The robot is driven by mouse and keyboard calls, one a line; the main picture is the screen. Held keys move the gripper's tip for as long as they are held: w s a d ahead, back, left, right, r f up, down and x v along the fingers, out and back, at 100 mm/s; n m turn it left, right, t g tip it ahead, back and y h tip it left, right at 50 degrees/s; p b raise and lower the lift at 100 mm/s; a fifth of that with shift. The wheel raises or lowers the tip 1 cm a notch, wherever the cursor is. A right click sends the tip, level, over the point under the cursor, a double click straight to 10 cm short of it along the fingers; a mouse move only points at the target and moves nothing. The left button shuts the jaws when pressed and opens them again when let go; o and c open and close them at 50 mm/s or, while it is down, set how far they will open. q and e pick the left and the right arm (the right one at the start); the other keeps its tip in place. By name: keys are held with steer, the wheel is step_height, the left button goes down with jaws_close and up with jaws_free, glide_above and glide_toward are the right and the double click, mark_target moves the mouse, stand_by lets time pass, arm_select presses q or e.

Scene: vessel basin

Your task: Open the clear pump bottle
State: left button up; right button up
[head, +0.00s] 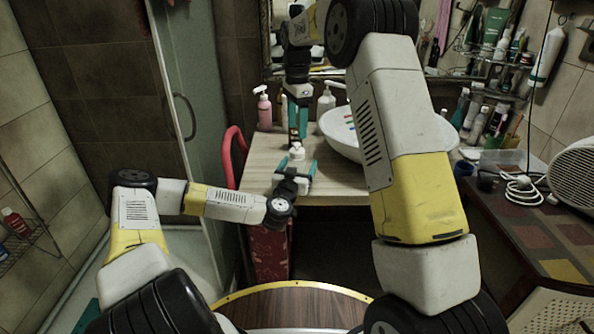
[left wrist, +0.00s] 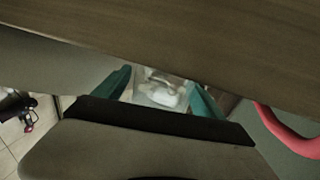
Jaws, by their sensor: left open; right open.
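The clear pump bottle stands near the front edge of the wooden counter. In the head view its white top (head: 297,153) shows, and most of its body is hidden. In the left wrist view the clear, whitish bottle (left wrist: 158,91) appears between my left fingers. My left gripper (head: 297,166) is low at the counter's front edge, open, with its teal fingers spread on either side of the bottle. My right gripper (head: 298,136) points down from above, open, with its fingertips just over the white top. Whether any finger touches the bottle cannot be told.
A pink pump bottle (head: 263,110) and a white pump bottle (head: 326,102) stand farther back on the counter (head: 248,172). A white basin (head: 342,136) is on the right, partly behind my right arm. A red chair back (head: 230,155) stands left of the counter.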

mark_target(297, 144)
arm_select(q)
steer(key=shift+w, duration=0.2)
jaws_close()
arm_select(e)
steer(key=m, duration=0.5)
steer(key=shift+m, duration=0.3)
steer(key=m, duration=0.3)
steer(key=shift+m, duration=0.4)
steer(key=m, duration=0.3)
steer(key=shift+f+m, duration=0.45)
steer(key=shift+m, duration=0.05)
steer(key=shift+f, duration=3.55)
